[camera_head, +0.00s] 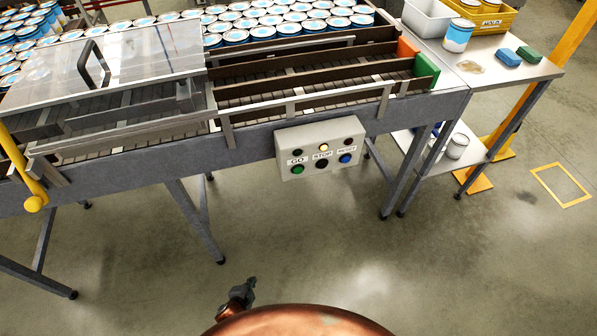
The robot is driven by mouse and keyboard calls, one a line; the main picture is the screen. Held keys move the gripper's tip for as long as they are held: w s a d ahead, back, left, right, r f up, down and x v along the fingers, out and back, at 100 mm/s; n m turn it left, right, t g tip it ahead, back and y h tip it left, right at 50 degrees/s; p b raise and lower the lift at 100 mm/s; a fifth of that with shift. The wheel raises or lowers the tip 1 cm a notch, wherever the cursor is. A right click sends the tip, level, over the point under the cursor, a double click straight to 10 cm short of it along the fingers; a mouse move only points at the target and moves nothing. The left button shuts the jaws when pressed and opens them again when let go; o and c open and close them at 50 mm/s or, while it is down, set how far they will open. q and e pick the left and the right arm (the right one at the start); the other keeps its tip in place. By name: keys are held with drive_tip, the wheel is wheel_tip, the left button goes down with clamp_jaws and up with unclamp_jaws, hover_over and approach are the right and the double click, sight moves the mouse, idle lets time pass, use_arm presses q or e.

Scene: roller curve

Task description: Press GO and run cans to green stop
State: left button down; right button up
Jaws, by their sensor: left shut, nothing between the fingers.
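A grey control box (320,147) hangs on the front of the conveyor. Its green GO button (298,169) is at the left, beside a black STOP button (321,164) and a blue button (346,158). The middle lamp above them is lit pale yellow. The green stop (425,69) stands at the right end of the front lane, which holds no visible cans. Many blue and white cans (283,30) stand packed behind the rails. My left gripper (252,284) is shut and empty, low over the floor, well below and apart from the box. My right gripper is not in view.
A clear cover (110,65) with a black handle lies over the left of the conveyor. An orange block (407,48) sits behind the green stop. A side table (530,69) holds a can, sponges and bins. The floor in front is clear.

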sight(298, 170)
use_arm(q)
drive_tip(key=w+d+r+m+t+h, duration=0.1)
drive_tip(key=w+d+r+m+t, duration=0.15)
drive_tip(key=w+d+r, duration=0.35)
drive_tip(key=w+d+r+m+t+h, duration=0.1)
drive_tip(key=w+d+r+m, duration=0.15)
drive_tip(key=r, duration=0.55)
drive_tip(key=d+r+m+t+h, duration=0.1)
drive_tip(key=d+r+m, duration=0.2)
drive_tip(key=r, duration=0.8)
drive_tip(key=w+d+r+m+t+h, duration=0.1)
drive_tip(key=d+r+m, duration=0.3)
drive_tip(key=r, duration=0.7)
drive_tip(key=w+d+r+m+t+h, duration=0.1)
drive_tip(key=d+r+m+t+h, duration=0.1)
drive_tip(key=d+r, duration=0.5)
wheel_tip(298, 170, up, 5)
drive_tip(key=shift+f+m+h+b, duration=0.25)
drive_tip(key=shift+m+h, duration=0.35)
drive_tip(key=shift+m, duration=0.5)
drive_tip(key=shift+a+t, duration=0.1)
drive_tip(key=shift+t, duration=0.15)
drive_tip(key=w+a, duration=0.2)
drive_tip(key=w, duration=0.6)
drive_tip(key=shift+w+a+b, duration=0.15)
drive_tip(key=shift+a+b, duration=0.2)
drive_tip(key=shift+b, duration=0.05)
drive_tip(key=shift+w, duration=0.15)
drive_tip(key=shift+w+a, duration=0.1)
drive_tip(key=shift+w, duration=0.15)
